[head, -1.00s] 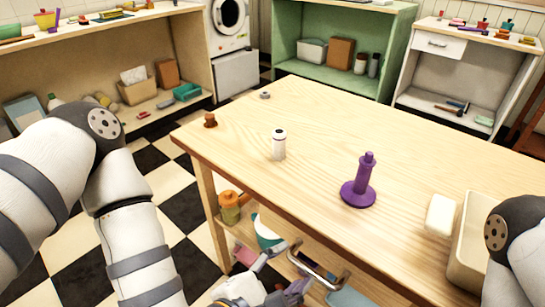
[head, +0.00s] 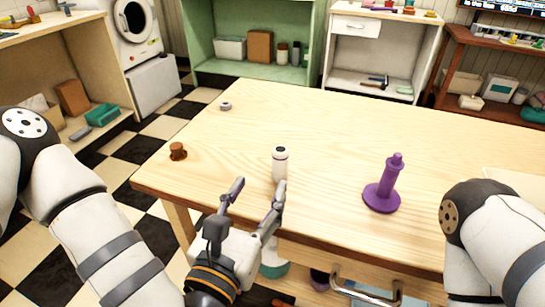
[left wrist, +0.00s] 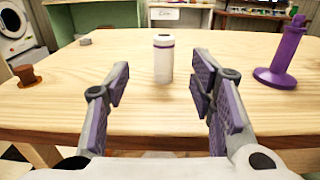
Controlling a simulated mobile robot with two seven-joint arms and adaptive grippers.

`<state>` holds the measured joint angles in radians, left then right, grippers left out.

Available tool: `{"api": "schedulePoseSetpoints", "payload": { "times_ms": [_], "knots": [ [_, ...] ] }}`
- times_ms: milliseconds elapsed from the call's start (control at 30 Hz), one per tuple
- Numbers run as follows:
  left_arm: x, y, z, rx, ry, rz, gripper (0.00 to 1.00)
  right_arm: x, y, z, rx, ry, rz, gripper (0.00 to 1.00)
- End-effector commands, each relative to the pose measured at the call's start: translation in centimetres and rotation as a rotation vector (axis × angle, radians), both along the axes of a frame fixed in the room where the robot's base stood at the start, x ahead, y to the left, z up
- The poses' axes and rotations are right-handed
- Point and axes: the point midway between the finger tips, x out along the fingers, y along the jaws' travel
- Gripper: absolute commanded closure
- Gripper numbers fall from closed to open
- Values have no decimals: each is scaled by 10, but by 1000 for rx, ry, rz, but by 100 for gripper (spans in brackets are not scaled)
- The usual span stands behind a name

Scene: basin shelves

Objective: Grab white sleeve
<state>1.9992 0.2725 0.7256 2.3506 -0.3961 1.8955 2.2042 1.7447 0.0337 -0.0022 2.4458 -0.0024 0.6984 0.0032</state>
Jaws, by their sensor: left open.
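The white sleeve (head: 280,165) is a small upright white cylinder with a dark purplish ring near its top. It stands on the wooden table (head: 330,120) near the front edge. In the left wrist view the white sleeve (left wrist: 163,62) stands ahead, beyond the fingertips and between their lines, apart from both. My left gripper (head: 257,190) is open and empty at the table's front edge, in front of the sleeve. It also shows with spread fingers in the left wrist view (left wrist: 160,80). My right gripper is out of view.
A purple stepped peg on a round base (head: 382,190) stands right of the sleeve. A brown hat-shaped piece (head: 178,151) and a small grey ring (head: 226,105) lie to the left. The tabletop around the sleeve is clear. A drawer handle (head: 365,292) juts below the front edge.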

Motion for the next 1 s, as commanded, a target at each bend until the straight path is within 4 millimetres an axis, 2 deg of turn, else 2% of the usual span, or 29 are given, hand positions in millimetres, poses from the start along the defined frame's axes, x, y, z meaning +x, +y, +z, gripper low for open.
{"api": "schedulePoseSetpoints", "payload": {
  "times_ms": [200, 367, 533, 633, 833, 867, 1000],
  "knots": [
    [46, -14, 3, 2, -7, 0, 50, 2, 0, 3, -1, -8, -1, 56],
    [65, -20, 1, 3, -5, -1, 50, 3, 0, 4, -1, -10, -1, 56],
    [96, -31, -4, 4, -5, 0, 50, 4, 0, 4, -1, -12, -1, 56],
    [106, -34, -4, 2, -3, -1, 50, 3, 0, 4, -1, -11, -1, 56],
    [107, -34, -5, 3, 0, -1, 50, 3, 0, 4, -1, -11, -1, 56],
    [107, -34, -5, 3, 0, -1, 52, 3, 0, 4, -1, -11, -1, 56],
    [107, -34, -5, 3, 0, -1, 84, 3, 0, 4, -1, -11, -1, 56]
  ]
}}
